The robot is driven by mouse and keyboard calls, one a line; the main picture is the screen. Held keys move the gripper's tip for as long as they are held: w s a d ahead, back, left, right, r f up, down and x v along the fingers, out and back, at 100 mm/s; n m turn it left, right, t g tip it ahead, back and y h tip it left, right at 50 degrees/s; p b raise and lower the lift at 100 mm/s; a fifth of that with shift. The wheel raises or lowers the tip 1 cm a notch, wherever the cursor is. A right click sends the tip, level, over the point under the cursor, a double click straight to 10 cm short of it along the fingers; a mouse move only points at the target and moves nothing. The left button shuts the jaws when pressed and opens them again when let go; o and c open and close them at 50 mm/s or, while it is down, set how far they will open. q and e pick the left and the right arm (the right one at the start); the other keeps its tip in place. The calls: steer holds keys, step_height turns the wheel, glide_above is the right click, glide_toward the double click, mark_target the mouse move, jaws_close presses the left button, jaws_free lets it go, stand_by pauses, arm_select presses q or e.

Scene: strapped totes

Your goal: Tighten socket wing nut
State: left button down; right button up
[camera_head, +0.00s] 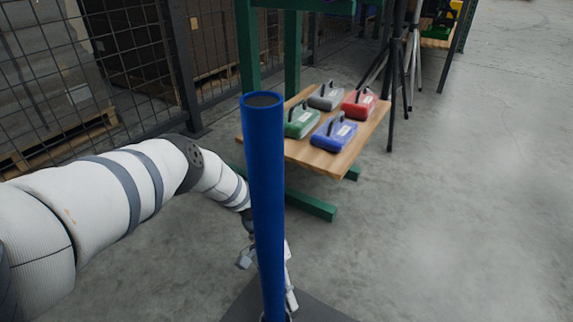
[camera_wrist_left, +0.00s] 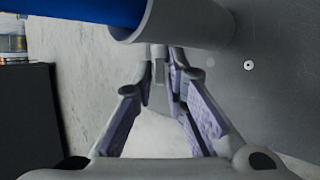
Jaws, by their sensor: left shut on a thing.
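A blue pole (camera_head: 265,190) stands upright in the middle of the head view. In the left wrist view the pole (camera_wrist_left: 95,10) enters a grey cylindrical socket (camera_wrist_left: 185,22). My left gripper (camera_wrist_left: 160,75) is just beside the socket, its fingertips closed on a small grey wing nut (camera_wrist_left: 159,66) on the socket's side; the fingers hide part of it. In the head view my left gripper (camera_head: 289,282) is low behind the pole, which partly hides it. My right gripper is in neither view.
A dark base plate (camera_head: 318,308) lies under the pole. Behind it a low wooden shelf (camera_head: 298,151) on a green frame holds several coloured cases. Tripods (camera_head: 400,70) stand behind it, and a wire fence (camera_head: 70,70) is at left. The floor at right is clear.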

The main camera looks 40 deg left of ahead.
arm_select(q)
steer(key=c, duration=1.8)
jaws_free()
steer(key=shift+o, duration=0.2)
steer(key=v, duration=1.2)
steer(key=shift+o, duration=0.3)
